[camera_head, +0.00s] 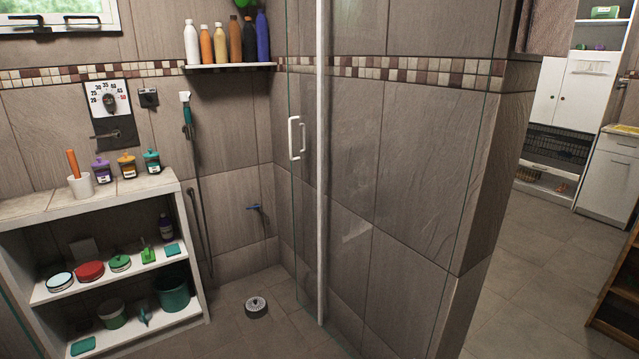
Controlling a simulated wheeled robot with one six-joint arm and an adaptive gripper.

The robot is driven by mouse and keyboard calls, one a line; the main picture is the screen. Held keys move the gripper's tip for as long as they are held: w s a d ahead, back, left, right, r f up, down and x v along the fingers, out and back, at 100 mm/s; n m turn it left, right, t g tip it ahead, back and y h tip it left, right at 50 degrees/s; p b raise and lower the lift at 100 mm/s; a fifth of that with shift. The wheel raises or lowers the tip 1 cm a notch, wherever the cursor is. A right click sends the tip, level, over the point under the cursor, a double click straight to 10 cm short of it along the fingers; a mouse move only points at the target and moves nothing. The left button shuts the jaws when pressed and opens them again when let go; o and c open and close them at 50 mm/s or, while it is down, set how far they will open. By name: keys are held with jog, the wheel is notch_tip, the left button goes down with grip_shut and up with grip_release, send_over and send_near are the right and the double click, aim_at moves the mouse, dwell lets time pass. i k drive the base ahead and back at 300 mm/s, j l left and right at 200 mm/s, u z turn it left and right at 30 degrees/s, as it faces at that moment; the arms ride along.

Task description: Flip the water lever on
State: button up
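A wall panel (116,128) on the tiled back wall at the left has a white upper part with a round temperature dial (109,100) and a dark lower part. A small dark lever (104,135) sits on the lower part and looks roughly level. A small blue-handled tap (254,207) is low on the wall near the shower corner. I cannot tell from this view whether water is on. My gripper is not in view.
A white shelf unit (30,216) with jars, tubs and a cup stands below the panel. A hand shower (186,108) hangs right of it. A glass door (308,200) with a white handle borders the shower. Open floor (520,275) lies at the right.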

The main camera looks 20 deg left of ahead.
aim_at(116, 133)
jog(key=i+j+u, duration=0.1)
jog(key=u, duration=0.35)
jog(key=i+u, duration=0.55)
jog(key=u, duration=0.3)
jog(key=i+l+u, duration=0.15)
jog(key=u, duration=0.25)
jog(key=i+l+u, duration=0.25)
jog(key=i, duration=0.2)
jog(key=i+l+u, duration=0.2)
jog(key=i, duration=0.2)
